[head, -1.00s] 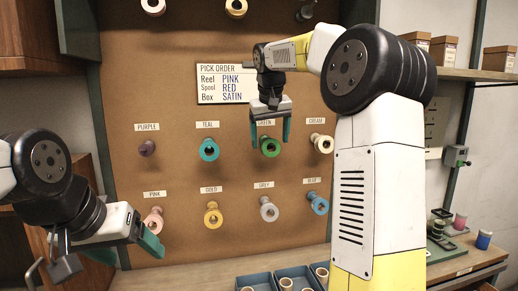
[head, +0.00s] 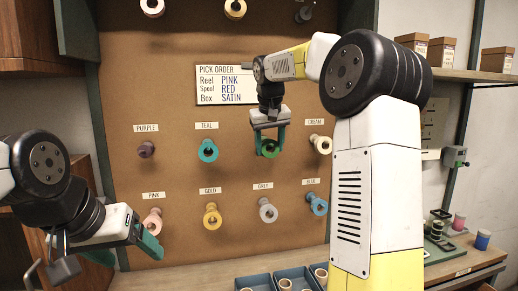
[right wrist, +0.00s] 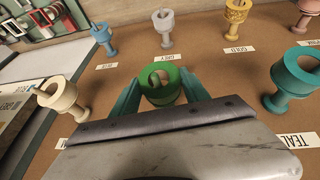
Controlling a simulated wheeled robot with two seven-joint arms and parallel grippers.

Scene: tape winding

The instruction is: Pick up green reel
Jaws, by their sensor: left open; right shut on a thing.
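The green reel (head: 269,148) is on its peg on the brown board, in the upper row between the teal and cream reels. My right gripper (head: 268,151) is shut on it, one finger at each side. In the right wrist view the green reel (right wrist: 161,85) sits between the two teal fingers (right wrist: 160,90). Its label is hidden behind my right gripper in the head view. My left gripper (head: 130,250) is open and empty at the lower left, in front of the board near the pink reel.
The board (head: 180,100) also holds teal (head: 207,150), cream (head: 322,145), purple (head: 146,149), pink (head: 153,221), gold (head: 212,216), grey (head: 267,210) and blue (head: 317,204) reels. A pick order sign (head: 226,84) hangs above. Blue bins (head: 258,282) stand on the bench below.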

